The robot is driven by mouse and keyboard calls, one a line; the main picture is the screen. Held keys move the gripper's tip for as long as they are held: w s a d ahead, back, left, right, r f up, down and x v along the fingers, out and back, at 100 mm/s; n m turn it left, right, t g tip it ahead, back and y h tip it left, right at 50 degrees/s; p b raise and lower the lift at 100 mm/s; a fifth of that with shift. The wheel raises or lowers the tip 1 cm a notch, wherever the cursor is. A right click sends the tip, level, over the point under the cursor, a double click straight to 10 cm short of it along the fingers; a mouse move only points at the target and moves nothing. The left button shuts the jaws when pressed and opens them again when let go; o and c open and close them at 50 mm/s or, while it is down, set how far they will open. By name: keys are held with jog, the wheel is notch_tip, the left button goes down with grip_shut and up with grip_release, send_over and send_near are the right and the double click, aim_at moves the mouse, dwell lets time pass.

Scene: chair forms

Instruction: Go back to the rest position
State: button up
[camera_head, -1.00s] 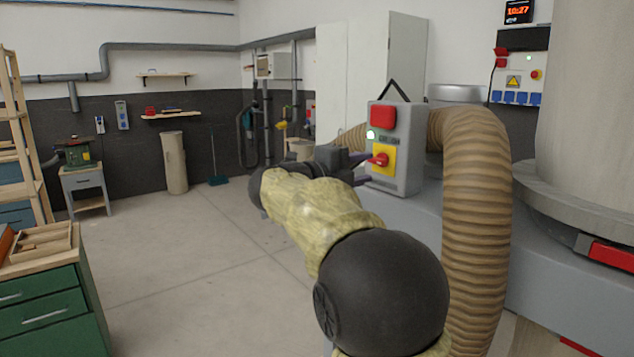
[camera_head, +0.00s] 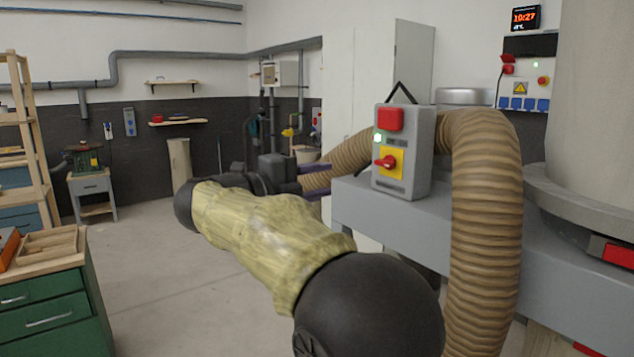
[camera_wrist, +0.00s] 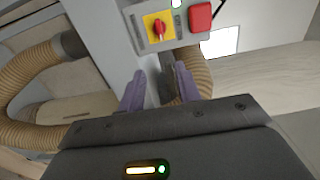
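A grey switch box (camera_head: 421,150) with a red button, a lit green lamp and a red rotary knob (camera_head: 386,162) on a yellow plate stands on a grey machine body. My gripper (camera_head: 322,180) is to the left of the box, apart from it, with its purple fingers pointing towards it. In the wrist view, my gripper's two fingers (camera_wrist: 160,82) are spread with nothing between them. The same box (camera_wrist: 181,36) and knob (camera_wrist: 158,29) lie just beyond the fingertips there. My arm stretches across the middle of the head view.
A ribbed brown hose (camera_head: 487,230) loops around the right of the box. The grey machine (camera_head: 560,270) fills the right side. A green drawer cabinet (camera_head: 50,318) stands at the lower left, with a wooden shelf behind it. Open floor (camera_head: 165,270) lies between.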

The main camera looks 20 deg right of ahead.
jog(key=w+a+n+t+y+p, duration=0.2)
jog(key=w+n+t+y+p, duration=0.3)
jog(key=w+n+t, duration=0.65)
jog(key=s+a+f+n+g+y+p, duration=0.25)
jog(key=s+f+n+y, duration=0.35)
jog(key=f+n+y, duration=0.55)
jog(key=s+d+f+n+g+p, duration=0.1)
jog(key=s+f+n+g, duration=0.3)
jog(key=s+f, duration=0.5)
jog(key=s+d+f+n+g+p, duration=0.1)
jog(key=s+f+n+g, duration=0.4)
jog(key=s, duration=1.1)
notch_tip(320, 180, down, 5)
jog(key=g+p, duration=0.1)
jog(key=g, duration=0.2)
jog(key=shift+d+g, duration=0.25)
jog(key=shift+g, duration=0.15)
